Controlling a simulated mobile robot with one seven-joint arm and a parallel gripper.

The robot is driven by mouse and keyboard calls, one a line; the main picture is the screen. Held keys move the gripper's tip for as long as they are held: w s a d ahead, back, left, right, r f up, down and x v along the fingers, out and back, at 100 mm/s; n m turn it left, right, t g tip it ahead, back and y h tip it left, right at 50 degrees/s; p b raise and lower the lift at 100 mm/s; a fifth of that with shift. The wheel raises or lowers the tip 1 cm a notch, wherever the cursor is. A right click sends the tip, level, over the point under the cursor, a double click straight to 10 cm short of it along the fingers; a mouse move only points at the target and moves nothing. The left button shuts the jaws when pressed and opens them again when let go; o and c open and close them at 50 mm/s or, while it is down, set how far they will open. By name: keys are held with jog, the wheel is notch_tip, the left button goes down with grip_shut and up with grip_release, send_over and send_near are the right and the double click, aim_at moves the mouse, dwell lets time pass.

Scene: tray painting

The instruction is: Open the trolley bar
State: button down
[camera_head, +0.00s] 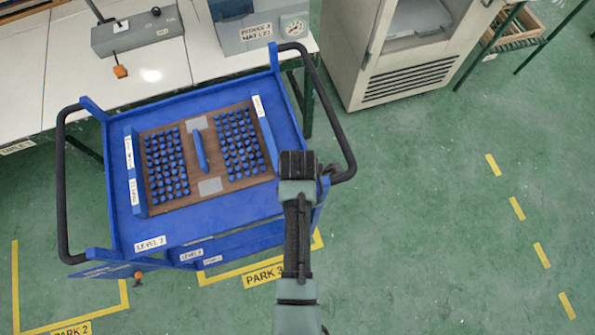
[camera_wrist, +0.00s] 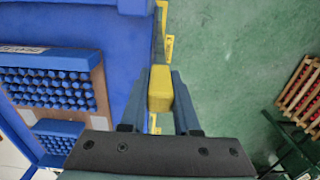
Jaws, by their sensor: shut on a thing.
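The blue trolley (camera_head: 235,205) stands left of centre in the head view, with black curved handles at its left and right ends. My gripper (camera_head: 308,165) is at its front right corner, beside the lower end of the right black handle (camera_head: 335,110); its fingertips are hidden there. In the wrist view my gripper (camera_wrist: 160,75) is shut on a yellow block (camera_wrist: 160,90) at the trolley's edge. I cannot tell how the block joins the trolley bar. A blue flap or bar (camera_head: 105,271) with an orange knob (camera_head: 138,276) shows at the front left corner.
A brown tray (camera_head: 206,140) with rows of blue pegs lies on the trolley top. A white table (camera_head: 210,55) with grey boxes stands behind. A grey cabinet (camera_head: 410,75) is at the back right. The green floor to the right is clear.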

jog(key=shift+w+d, duration=0.2)
jog(key=shift+d, duration=0.45)
jog(key=shift+w+d, duration=0.25)
jog(key=shift+d, duration=0.45)
jog(key=shift+w+d, duration=0.2)
jog(key=shift+d, duration=0.45)
jog(key=c, duration=0.6)
grip_release()
jog(key=shift+d, duration=0.1)
jog(key=shift+c, duration=0.2)
jog(key=shift+r, duration=0.1)
notch_tip(320, 180, up, 13)
jog(key=b, duration=0.1)
